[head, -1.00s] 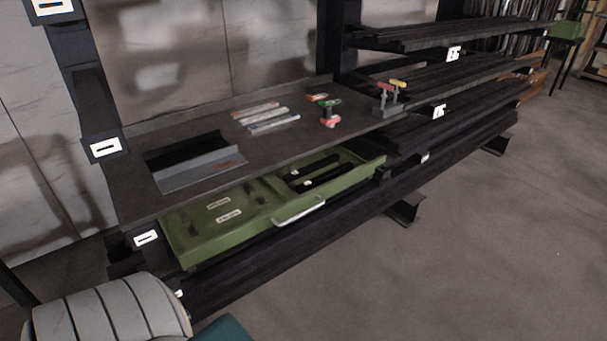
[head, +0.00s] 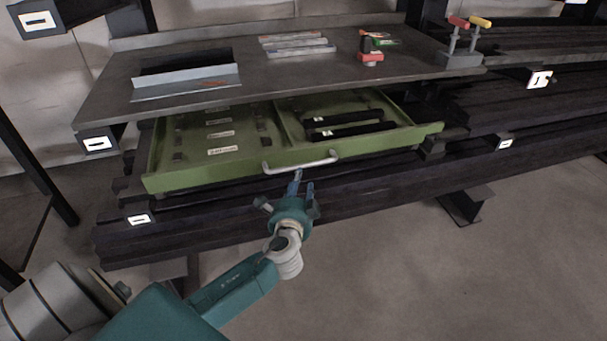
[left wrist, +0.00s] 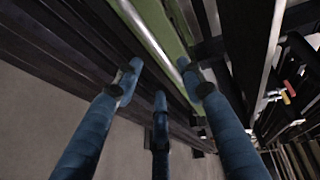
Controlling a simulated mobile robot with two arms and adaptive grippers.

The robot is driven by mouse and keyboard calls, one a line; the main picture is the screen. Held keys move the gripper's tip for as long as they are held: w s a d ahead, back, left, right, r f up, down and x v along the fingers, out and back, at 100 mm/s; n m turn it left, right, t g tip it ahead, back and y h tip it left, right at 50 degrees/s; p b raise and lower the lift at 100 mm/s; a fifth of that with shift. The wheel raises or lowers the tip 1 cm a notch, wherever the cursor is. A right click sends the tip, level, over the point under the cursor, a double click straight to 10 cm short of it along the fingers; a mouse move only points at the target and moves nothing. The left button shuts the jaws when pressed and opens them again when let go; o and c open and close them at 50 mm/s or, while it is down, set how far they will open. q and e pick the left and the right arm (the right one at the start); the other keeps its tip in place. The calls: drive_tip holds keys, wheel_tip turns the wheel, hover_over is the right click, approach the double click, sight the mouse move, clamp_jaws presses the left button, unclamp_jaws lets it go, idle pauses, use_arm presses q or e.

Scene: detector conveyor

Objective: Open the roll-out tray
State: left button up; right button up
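The green roll-out tray (head: 215,178) is partly out from under the dark worktop, with its two inner sections showing. Its pale bar handle (head: 300,164) is at the middle of the front edge. My left gripper (head: 302,183) is just in front of and below the handle, with its blue fingers spread. In the left wrist view the left gripper (left wrist: 163,80) is open, and the handle bar (left wrist: 150,38) runs ahead of and between the fingertips. I cannot tell whether any finger touches it. My right gripper is in neither view.
The worktop (head: 300,70) above the tray holds a red-and-black tool (head: 370,50), several flat bars and a clamp stand (head: 462,45). Dark shelf beams (head: 400,185) run below the tray. The floor (head: 420,270) in front is clear.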

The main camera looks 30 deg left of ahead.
sight(303, 167)
use_arm(q)
drive_tip(key=shift+b+x, duration=0.9)
drive_tip(key=shift+x, duration=4.2)
drive_tip(key=shift+f, duration=0.1)
clamp_jaws()
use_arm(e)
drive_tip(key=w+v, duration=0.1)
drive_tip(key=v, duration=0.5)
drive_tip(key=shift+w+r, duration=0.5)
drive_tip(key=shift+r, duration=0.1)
